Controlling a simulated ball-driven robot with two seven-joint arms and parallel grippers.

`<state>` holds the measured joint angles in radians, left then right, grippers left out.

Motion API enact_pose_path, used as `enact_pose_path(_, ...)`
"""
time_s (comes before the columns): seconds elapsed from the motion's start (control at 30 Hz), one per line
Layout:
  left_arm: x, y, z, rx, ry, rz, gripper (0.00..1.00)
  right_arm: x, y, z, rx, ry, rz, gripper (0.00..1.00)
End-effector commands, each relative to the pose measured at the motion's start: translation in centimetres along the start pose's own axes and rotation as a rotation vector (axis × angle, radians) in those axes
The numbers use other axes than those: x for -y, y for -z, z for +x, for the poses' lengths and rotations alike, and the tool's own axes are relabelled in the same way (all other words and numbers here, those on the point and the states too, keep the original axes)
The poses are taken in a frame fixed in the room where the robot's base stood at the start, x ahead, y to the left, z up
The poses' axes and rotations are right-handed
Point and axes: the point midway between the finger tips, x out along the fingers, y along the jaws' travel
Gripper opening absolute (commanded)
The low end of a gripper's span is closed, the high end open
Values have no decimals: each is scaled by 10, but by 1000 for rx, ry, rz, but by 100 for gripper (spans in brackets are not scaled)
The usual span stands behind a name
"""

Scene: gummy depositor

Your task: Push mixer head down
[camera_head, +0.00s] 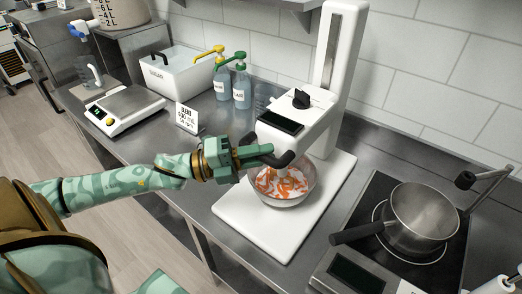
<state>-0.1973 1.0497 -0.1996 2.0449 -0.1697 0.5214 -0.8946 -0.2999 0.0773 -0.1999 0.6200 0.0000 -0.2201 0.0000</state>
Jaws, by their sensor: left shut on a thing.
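The white mixer stands at the middle of the counter, with its head (296,122) on a tall column (338,60). The head carries a dark screen and a black knob. A black handle (275,159) sticks out at the head's front. My left gripper (262,152) is shut on this handle. A metal bowl (284,200) with orange and white contents sits on the white base (270,226), under the head. The mixing tool reaches down toward the contents; its lower end is hard to make out.
A pot (422,214) stands on a hob at the right. Two pump bottles (241,88), a sugar bin (178,76), a label card (187,117) and a scale (124,106) stand at the back left. Some counter left of the mixer is bare.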

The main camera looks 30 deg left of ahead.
Motion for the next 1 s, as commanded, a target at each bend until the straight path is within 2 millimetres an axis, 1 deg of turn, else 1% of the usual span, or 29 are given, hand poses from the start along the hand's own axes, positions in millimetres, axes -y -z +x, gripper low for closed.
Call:
enact_pose_path(0.03, -7, 2, -2, 1, -13, -5, 0, -1, 0, 0, 1, -1, -1, 36)
enact_pose_path(0.23, -8, 3, -2, 1, -17, -7, 0, -2, -1, 0, 1, -3, -2, 36)
enact_pose_path(0.27, -8, 3, -2, 1, -18, -7, 23, -3, -1, 0, 1, -3, -2, 36)
enact_pose_path(0.3, -9, 3, -2, 0, -18, -7, 34, -3, -1, 0, 1, -3, -2, 36)
enact_pose_path(0.33, -8, 3, -2, 0, -17, -6, 41, -3, -1, 0, 1, -4, -3, 36)
enact_pose_path(0.77, -5, 2, -2, 0, -10, -3, 41, -3, -1, 0, 1, -4, -2, 36)
enact_pose_path(0.87, -5, 1, -6, 2, -11, -4, 41, -3, -1, -1, 1, -4, -2, 36)
enact_pose_path(0.97, -5, 2, -18, 2, -13, -5, 41, -3, -1, -2, 1, -4, -2, 36)
enact_pose_path(1.0, -5, 2, -24, 1, -14, -6, 41, -3, 0, -2, 0, -4, -2, 36)
